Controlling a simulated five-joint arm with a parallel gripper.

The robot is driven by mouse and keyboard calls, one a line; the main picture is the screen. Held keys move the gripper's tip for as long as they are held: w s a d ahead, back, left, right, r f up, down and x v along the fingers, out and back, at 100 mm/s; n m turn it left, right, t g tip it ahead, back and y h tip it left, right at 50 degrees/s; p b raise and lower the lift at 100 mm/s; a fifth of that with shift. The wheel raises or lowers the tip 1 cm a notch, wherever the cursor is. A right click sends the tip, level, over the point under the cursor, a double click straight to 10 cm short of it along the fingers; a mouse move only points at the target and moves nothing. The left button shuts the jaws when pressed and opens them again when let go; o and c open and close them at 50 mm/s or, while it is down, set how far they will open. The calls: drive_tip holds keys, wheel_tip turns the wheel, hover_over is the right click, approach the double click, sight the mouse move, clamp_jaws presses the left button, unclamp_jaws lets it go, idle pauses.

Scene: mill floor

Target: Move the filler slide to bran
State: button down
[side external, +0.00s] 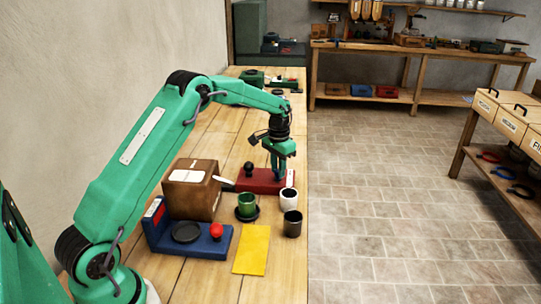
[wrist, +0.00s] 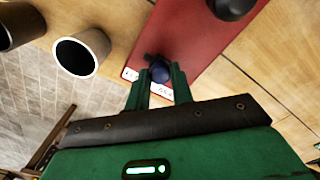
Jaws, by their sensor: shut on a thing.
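A long red base (side external: 258,181) lies on the bench beyond the cups, and I take it for the filler. It also shows in the wrist view (wrist: 195,38). A small dark blue slide knob (wrist: 160,73) stands near its end, by a white label strip (wrist: 165,91) whose words are partly hidden and not readable. My gripper (side external: 279,171) points down over the right end of the base. In the wrist view its fingers (wrist: 159,84) are shut on the knob, one on each side. A round black knob (side external: 248,168) stands farther left on the base.
A white cup (side external: 288,201), a dark cup (side external: 292,224) and a green cup (side external: 246,205) stand close in front. A brown box (side external: 191,190), a blue base (side external: 206,246) with a red knob, and a yellow sheet (side external: 252,250) are nearby. The bench's right edge is close.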

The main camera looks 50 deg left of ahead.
drive_tip(key=shift+w+a+r, duration=0.1)
drive_tip(key=shift+w+a, duration=1.5)
drive_tip(key=shift+a, duration=0.05)
drive_tip(key=c, duration=1.2)
unclamp_jaws()
drive_tip(key=shift+r, duration=0.15)
wheel_tip(320, 180, up, 8)
drive_tip(key=shift+f, duration=0.25)
